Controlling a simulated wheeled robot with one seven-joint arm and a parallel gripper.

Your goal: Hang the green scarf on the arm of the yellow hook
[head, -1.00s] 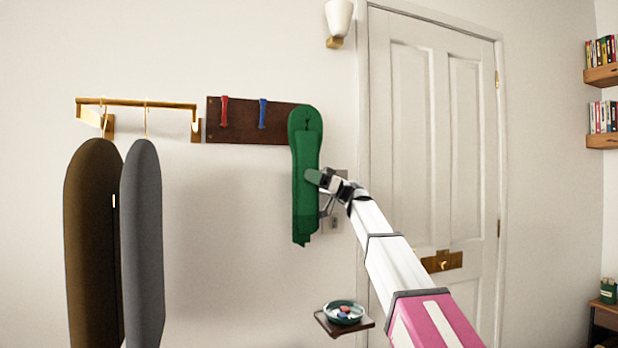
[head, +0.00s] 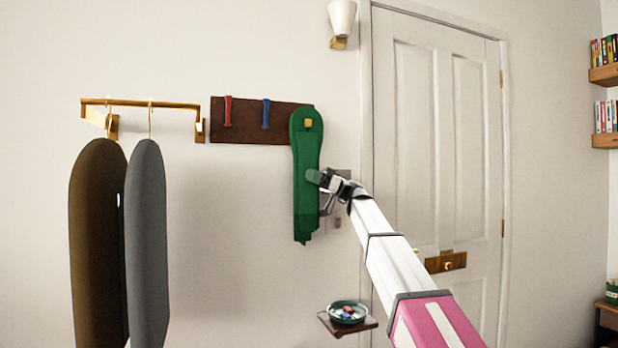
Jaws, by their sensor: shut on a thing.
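The green scarf (head: 306,195) hangs upright in front of the right end of a dark wooden hook board (head: 275,137). The end of the yellow hook (head: 308,123) shows within the scarf's upper part, with green cloth around it. The rest of that hook is hidden behind the scarf. My gripper (head: 314,177) is shut on the scarf at its right edge, about midway down and below the yellow hook. Whether the scarf's weight rests on the hook cannot be told.
A red hook (head: 228,112) and a blue hook (head: 266,114) are on the board to the left. A brass rail (head: 150,103) holds dark garment shapes further left. A small shelf with a dish (head: 347,313) is below. A white door (head: 430,150) stands to the right.

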